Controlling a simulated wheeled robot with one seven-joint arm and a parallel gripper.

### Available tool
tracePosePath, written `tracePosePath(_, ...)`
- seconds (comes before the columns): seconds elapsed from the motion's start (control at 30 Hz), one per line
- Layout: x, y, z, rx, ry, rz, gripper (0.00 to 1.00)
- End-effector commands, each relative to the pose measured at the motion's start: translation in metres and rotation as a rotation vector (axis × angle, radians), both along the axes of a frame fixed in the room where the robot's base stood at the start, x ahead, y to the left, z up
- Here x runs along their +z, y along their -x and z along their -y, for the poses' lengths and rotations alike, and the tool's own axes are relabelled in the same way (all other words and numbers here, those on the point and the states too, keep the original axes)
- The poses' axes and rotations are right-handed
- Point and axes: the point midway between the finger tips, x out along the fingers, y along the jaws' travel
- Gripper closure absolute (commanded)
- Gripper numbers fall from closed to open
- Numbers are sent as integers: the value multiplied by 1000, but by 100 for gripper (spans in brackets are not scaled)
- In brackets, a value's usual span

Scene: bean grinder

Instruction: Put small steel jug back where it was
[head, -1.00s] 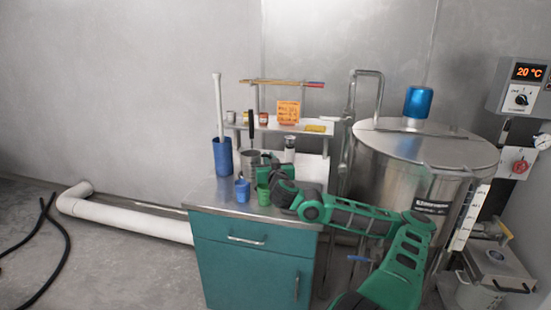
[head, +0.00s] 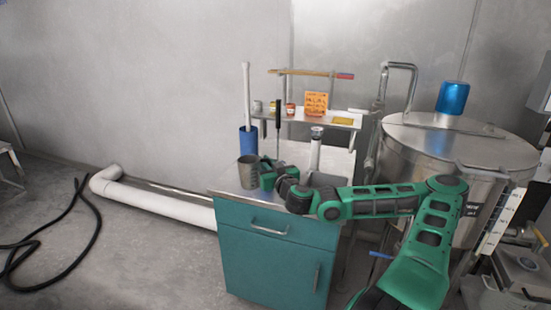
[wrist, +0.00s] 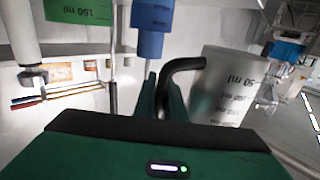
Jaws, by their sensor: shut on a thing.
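The small steel jug (head: 247,172) is upright at the left part of the metal countertop, in front of the tall blue container. I cannot tell whether its base touches the top. In the wrist view the jug (wrist: 224,90), with its ml marks, is on the right, and its black handle (wrist: 180,66) runs between my fingers. My gripper (head: 268,177) is shut on that handle, to the right of the jug; it also shows in the wrist view (wrist: 160,95). The jug's far side is hidden.
The tall blue container (head: 248,142) holds a white rod. A shelf (head: 330,119) with small jars and an orange box is behind. A large steel tank (head: 450,160) stands right.

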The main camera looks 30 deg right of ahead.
Motion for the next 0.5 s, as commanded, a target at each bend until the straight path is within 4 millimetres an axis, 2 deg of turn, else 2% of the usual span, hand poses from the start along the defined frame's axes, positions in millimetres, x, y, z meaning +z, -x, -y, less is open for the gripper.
tracePosePath(0.3,-20,18,-99,262,-3,1,100)
tracePosePath(0.4,-25,28,-127,341,-4,1,100)
tracePosePath(0.5,-29,36,-146,397,-2,1,100)
